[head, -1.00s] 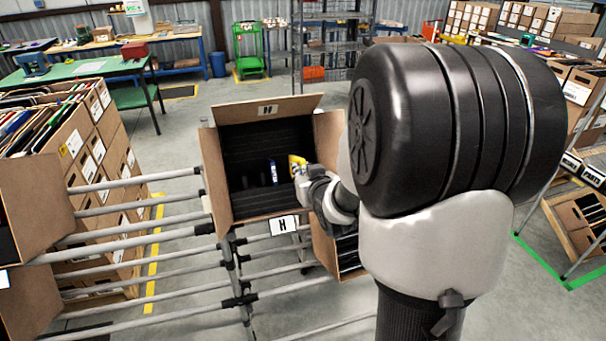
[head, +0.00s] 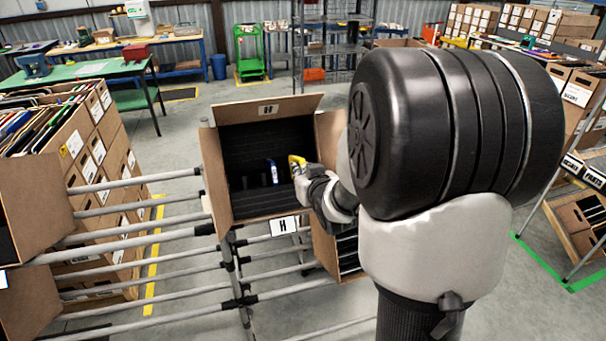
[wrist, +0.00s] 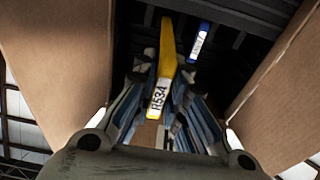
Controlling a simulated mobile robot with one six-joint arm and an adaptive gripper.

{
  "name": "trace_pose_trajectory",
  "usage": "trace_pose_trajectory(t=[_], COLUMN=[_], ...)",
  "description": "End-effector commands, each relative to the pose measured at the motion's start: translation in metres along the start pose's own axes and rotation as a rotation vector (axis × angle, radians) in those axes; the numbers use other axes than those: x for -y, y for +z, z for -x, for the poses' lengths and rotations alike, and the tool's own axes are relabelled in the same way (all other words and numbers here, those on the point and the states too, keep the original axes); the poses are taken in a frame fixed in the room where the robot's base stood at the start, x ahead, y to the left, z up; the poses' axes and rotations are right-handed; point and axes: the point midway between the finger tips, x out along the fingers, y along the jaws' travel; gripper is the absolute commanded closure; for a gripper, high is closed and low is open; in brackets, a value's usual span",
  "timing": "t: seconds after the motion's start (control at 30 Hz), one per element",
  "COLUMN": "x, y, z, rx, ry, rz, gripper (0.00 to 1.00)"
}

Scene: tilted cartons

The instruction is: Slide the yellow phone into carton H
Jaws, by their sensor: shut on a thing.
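Carton H (head: 228,190) is a tilted, open brown carton with a black slotted inside and H labels on its back flap and front. My gripper (wrist: 160,105) is at the carton's right side, at its mouth. It is shut on the yellow phone (wrist: 167,50), which has a white label reading R534 on its near edge. The phone also shows in the head view (head: 297,161), mostly hidden by the gripper. In the wrist view the phone's far end points at the black slots; I cannot tell whether it is inside one.
A blue item with a white label (wrist: 200,40) stands in the slots right of the phone, also in the head view (head: 273,171). Carton walls (wrist: 55,60) flank my gripper on both sides. Another carton (head: 335,250) sits below right, and rack rails (head: 130,210) lie left.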

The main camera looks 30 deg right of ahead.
Motion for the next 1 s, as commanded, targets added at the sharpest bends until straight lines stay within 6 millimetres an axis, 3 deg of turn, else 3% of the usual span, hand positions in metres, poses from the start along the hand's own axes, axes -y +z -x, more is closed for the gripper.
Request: trace_pose_trajectory(t=[1.0], x=[0.0], y=[0.002], z=[-0.026], rx=[-0.003], ry=[0.0], rz=[0.0], gripper=[1.0])
